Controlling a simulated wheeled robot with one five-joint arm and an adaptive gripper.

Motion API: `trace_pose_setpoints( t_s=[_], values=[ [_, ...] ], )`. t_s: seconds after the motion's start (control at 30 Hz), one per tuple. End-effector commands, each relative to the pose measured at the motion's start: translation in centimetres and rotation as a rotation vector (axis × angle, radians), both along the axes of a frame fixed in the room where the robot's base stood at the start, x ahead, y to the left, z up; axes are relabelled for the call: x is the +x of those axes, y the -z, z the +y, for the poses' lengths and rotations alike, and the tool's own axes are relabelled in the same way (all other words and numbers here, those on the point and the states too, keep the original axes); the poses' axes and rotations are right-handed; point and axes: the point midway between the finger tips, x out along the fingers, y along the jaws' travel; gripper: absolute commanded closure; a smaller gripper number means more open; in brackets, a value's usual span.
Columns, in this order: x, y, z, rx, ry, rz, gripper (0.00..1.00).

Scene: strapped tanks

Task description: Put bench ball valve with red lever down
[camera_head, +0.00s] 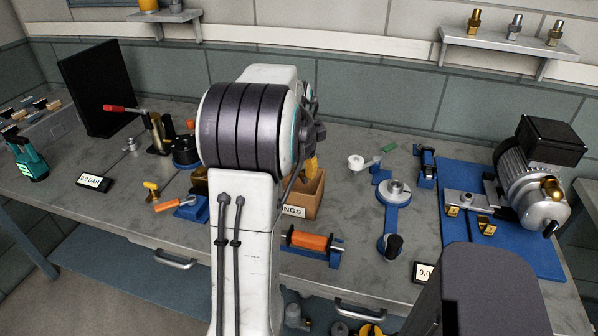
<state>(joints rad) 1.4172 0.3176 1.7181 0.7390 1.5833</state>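A red lever (115,108) with a grey shank shows at the left of the bench. It reaches left from a brass-coloured upright body (157,132), which looks like the ball valve; its foot is partly hidden among dark parts. My white arm with a dark ribbed joint fills the middle of the view. Dark linkage of what seems to be my gripper (311,124) shows just right of that joint, well right of the red lever. The fingertips are hidden, so I cannot tell whether it is open or holds anything.
A cardboard box (303,203) stands behind my arm, with an orange roller (309,241) in front. A blue plate (500,215) carries a motor (530,175) at right. A black panel (98,88) and a small display (94,182) stand left.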

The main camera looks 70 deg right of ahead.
Motion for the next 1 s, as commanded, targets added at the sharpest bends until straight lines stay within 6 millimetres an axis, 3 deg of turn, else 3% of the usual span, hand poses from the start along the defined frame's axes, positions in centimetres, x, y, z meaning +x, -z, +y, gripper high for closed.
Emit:
trace_pose_setpoints(
  t_s=[0.33,0.7,1.0],
  values=[
    [0.1,1.0,-1.0,0.001,0.0,0.0,0.89],
    [0.1,4.5,-1.0,-0.001,0.0,0.0,0.89],
    [0.1,4.6,-1.0,-0.003,0.0,0.0,0.89]
  ],
)
